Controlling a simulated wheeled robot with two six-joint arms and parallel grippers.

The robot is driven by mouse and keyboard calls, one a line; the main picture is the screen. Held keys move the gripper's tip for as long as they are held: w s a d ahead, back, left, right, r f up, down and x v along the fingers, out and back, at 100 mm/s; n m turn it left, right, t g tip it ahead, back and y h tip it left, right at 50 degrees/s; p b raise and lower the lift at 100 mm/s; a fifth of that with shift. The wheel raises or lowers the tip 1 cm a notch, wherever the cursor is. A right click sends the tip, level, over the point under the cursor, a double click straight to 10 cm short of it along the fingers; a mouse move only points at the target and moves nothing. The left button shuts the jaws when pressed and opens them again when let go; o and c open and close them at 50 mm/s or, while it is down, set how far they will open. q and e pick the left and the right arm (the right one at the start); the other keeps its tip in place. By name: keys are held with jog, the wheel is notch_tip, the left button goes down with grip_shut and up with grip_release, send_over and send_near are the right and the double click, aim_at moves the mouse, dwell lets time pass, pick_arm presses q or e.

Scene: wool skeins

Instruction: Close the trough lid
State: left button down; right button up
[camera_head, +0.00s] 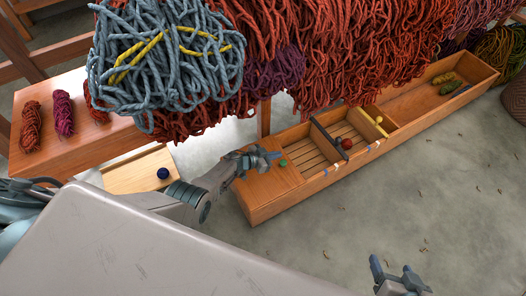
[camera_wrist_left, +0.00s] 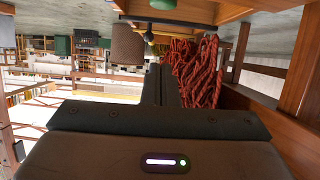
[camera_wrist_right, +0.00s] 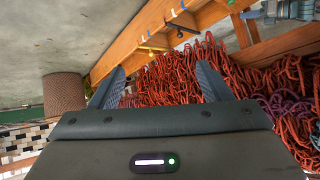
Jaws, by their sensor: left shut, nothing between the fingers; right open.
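The long wooden trough (camera_head: 330,180) runs from the lower middle to the upper right in the head view. A flat wooden lid panel (camera_head: 262,190) with a green knob (camera_head: 283,162) covers its left end. To its right the trough stands open, showing a slatted section (camera_head: 318,158) and a longer bay. My left gripper (camera_head: 266,157) is shut and empty just left of the green knob; I cannot tell whether it touches. In the left wrist view a green knob (camera_wrist_left: 163,4) shows at the top edge. My right gripper (camera_head: 397,272) is open and empty, in front of the trough.
Green and yellow skeins (camera_head: 449,85) lie in the right bay. Red and grey wool (camera_head: 165,60) hangs above the trough's back. The front floor is mostly clear.

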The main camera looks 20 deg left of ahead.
pick_arm(q)
jog(key=s+a+r+p, duration=0.3)
jog(key=s+r+p, duration=0.1)
jog(key=r+p, duration=0.1)
jog(key=shift+a, duration=0.3)
pick_arm(e)
jog(key=s+d+r+n+g+h, duration=0.1)
jog(key=s+d+r+g+h, duration=0.1)
jog(key=s+d+r+g, duration=0.1)
jog(key=shift+d+r+g, duration=0.5)
jog(key=shift+r+g, duration=0.3)
jog(key=shift+g, duration=0.3)
